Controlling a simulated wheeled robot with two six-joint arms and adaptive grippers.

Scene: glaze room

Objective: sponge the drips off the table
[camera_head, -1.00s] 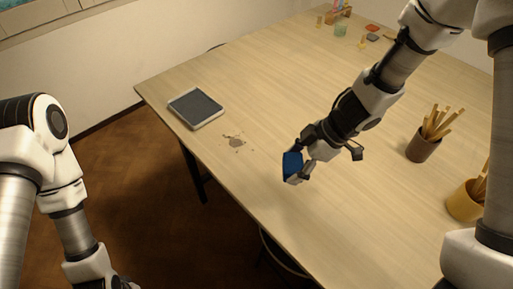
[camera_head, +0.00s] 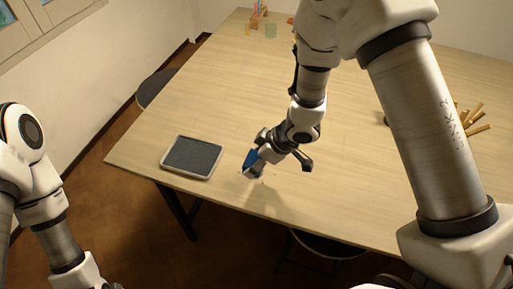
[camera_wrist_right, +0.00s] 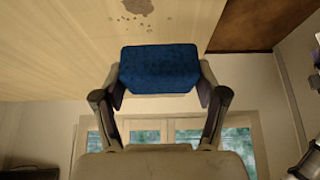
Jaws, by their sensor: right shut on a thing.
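The blue sponge (camera_head: 252,158) is held between the fingers of my right gripper (camera_head: 255,165), low over the near-left part of the table (camera_head: 340,205). In the right wrist view the sponge (camera_wrist_right: 160,68) fills the space between the two fingers. The brown drips (camera_wrist_right: 138,6) show beyond the sponge at the top of that view, as a blot with small spots beside it. In the head view the gripper and sponge hide most of them. I cannot tell whether the sponge touches the table. My left arm is at the left, its gripper out of frame.
A grey-topped tray (camera_head: 192,157) lies just left of the sponge near the table edge. Wooden-handled tools (camera_head: 470,118) stand at the right, partly behind my arm. A green glass (camera_head: 271,31) stands at the far end. The table's middle is clear.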

